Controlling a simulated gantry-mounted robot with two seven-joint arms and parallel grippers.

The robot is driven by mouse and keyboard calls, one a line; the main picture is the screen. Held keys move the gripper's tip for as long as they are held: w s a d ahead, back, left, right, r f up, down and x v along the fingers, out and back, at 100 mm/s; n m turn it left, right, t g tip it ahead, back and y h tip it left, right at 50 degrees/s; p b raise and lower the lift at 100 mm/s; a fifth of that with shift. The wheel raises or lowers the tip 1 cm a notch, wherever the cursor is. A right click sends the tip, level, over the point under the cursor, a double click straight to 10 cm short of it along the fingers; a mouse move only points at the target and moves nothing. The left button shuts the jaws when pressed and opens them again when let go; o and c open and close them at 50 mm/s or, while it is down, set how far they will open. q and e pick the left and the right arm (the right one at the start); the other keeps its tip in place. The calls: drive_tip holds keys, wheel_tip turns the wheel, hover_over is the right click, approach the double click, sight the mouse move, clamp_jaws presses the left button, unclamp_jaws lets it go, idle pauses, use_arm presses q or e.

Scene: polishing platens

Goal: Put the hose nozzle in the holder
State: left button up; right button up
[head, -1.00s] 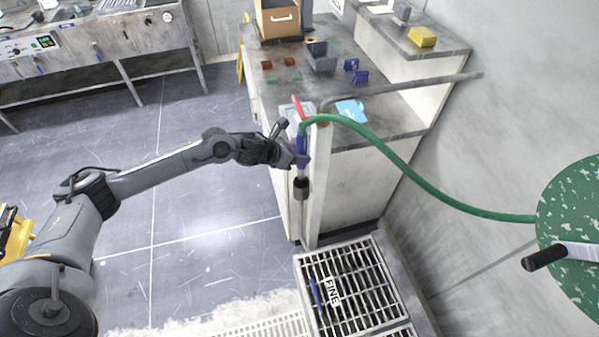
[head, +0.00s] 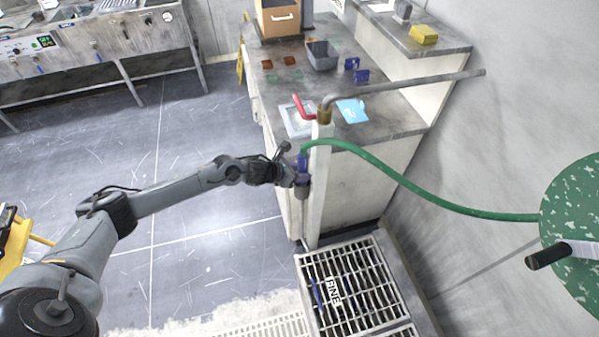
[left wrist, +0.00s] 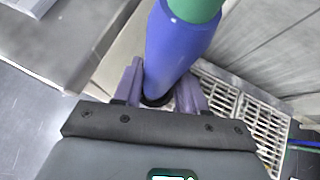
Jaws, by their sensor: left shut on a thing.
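The hose nozzle has a blue body (head: 302,160) with the green hose (head: 400,180) joined at its top. It stands about upright beside the white post (head: 320,185). My left gripper (head: 301,179) is shut on the nozzle's blue body, which also fills the middle of the left wrist view (left wrist: 172,50). A dark grey cup-like sleeve, apparently the holder (head: 303,192), is right under the fingers on the post side. A thin pipe runs down below it. The fingers hide where nozzle and sleeve meet, so I cannot tell how deep the nozzle sits. My right gripper is not in view.
A red-handled tap (head: 302,108) and a bent pipe (head: 400,88) top the post. The counter (head: 385,130) behind holds a grey bin (head: 322,56) and small blocks. A floor grate (head: 365,285) lies below. A green speckled disc (head: 575,225) is at right.

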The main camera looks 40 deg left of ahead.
use_arm(q)
drive_tip(key=o, duration=1.2)
drive_tip(key=p+v, duration=0.1)
drive_tip(key=v, duration=0.9)
drive_tip(key=s+d+f+n+y, duration=0.15)
drive_tip(key=s+d+n, duration=0.25)
drive_tip(key=d+n, duration=0.4)
drive_tip(key=s+d+f+n, duration=0.2)
drive_tip(key=s+d+n, duration=0.3)
drive_tip(key=d+n, duration=0.3)
drive_tip(key=s+n+g, duration=0.2)
drive_tip(key=s+n, duration=0.3)
drive_tip(key=n, duration=0.2)
drive_tip(key=s+d+n+g+y, duration=0.1)
drive_tip(key=s+n+g, duration=0.1)
drive_tip(key=s+n, duration=0.4)
drive_tip(key=s+d+r+n+g, duration=0.1)
drive_tip(key=s+n+g, duration=0.1)
drive_tip(key=s+n, duration=0.4)
drive_tip(key=shift+d+n+g, duration=0.2)
drive_tip(key=shift+n+g, duration=0.1)
drive_tip(key=shift+n, duration=1)
drive_tip(key=shift+w, duration=0.1)
